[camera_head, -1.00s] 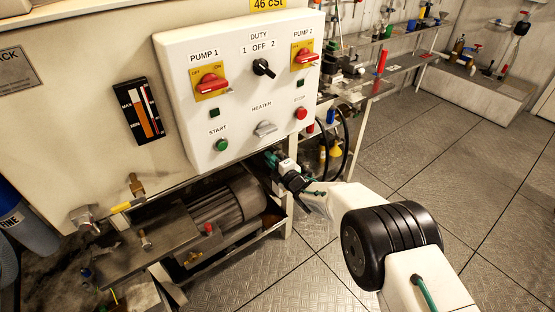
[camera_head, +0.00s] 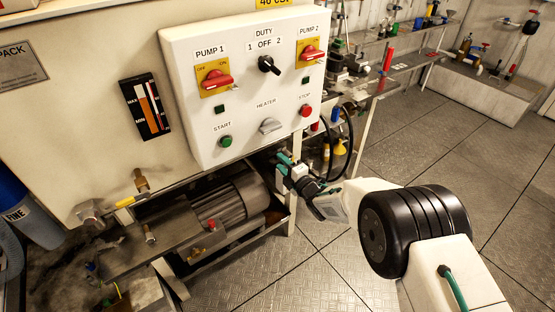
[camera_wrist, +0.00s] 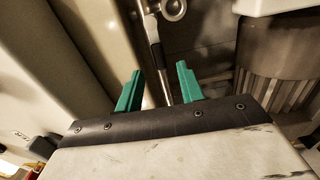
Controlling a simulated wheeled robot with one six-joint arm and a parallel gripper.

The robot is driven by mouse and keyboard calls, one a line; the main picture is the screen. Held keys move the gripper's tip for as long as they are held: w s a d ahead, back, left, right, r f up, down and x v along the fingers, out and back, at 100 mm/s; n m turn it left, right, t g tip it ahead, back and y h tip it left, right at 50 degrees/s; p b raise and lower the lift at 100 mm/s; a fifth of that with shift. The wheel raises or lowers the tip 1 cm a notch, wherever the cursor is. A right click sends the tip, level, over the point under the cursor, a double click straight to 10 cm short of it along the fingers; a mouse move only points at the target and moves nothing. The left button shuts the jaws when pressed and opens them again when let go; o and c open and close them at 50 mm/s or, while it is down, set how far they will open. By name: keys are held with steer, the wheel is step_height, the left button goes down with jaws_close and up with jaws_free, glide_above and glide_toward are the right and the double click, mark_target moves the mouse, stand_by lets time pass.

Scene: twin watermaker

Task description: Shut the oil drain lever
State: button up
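The oil drain lever, a small yellow handle (camera_head: 130,201), is at the lower left of the tank in the head view, beside a brass fitting (camera_head: 141,180). It lies slanted along the pipe; I cannot tell the valve's state from it. My gripper (camera_head: 284,164) is well to its right, below the control panel's lower right corner. In the wrist view its two green fingers (camera_wrist: 158,85) stand apart. A metal rod with a ringed end (camera_wrist: 158,50) shows beyond the gap; I see no contact. The yellow lever does not show in the wrist view.
The control panel (camera_head: 245,95) juts out above the motor (camera_head: 232,203), which sits on a low shelf between lever and gripper. A gauge (camera_head: 147,107) is on the tank. Blue cylinders (camera_head: 30,210) stand at far left. The floor (camera_head: 325,270) is free at right.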

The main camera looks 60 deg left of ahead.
steer(key=d, duration=0.3)
steer(key=shift+d, duration=0.2)
stand_by(0.4)
